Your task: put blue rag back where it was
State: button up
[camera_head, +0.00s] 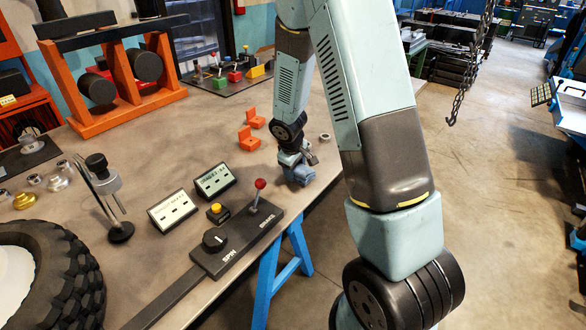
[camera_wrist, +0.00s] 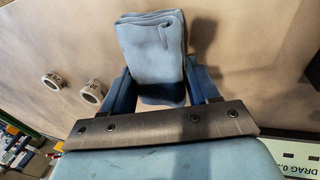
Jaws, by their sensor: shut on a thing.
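The blue rag (camera_wrist: 152,50) is a folded pale-blue bundle in the wrist view. It sits between the two blue fingers of my gripper (camera_wrist: 163,88), which is shut on it. In the head view my gripper (camera_head: 297,170) points down at the right edge of the workbench, beside the orange blocks. The rag is hard to tell from the blue fingers there. I cannot tell whether the rag touches the bench top.
The workbench (camera_head: 160,130) holds orange blocks (camera_head: 250,140), a control bar with a red-knobbed lever (camera_head: 258,190), two displays (camera_head: 213,181) and a tyre (camera_head: 75,265). Two small rings (camera_wrist: 52,81) lie left of the rag in the wrist view. The floor right of the bench is open.

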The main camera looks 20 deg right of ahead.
jog(key=shift+f, duration=0.6)
jog(key=o, duration=1.2)
jog(key=shift+o, duration=1)
jog(key=shift+s+a, duration=0.1)
jog(key=s+d+r+m, duration=0.1)
jog(key=s+r, duration=0.3)
jog(key=r, duration=0.5)
jog(key=s+r+m+t, duration=0.1)
jog(key=s+r+m, duration=0.1)
jog(key=s+r, duration=0.5)
jog(key=s+d+r+m, duration=0.1)
jog(key=s+r, duration=0.1)
jog(key=r, duration=1)
jog(key=s+r+m+t+y, duration=0.1)
jog(key=s+r, duration=0.2)
jog(key=s, duration=0.4)
jog(key=s+a+r+m+y, duration=0.1)
jog(key=s+r, duration=0.3)
jog(key=s, duration=0.4)
jog(key=shift+s+r+m+t, duration=0.3)
jog(key=shift+m+t, duration=0.1)
jog(key=shift+m, duration=0.3)
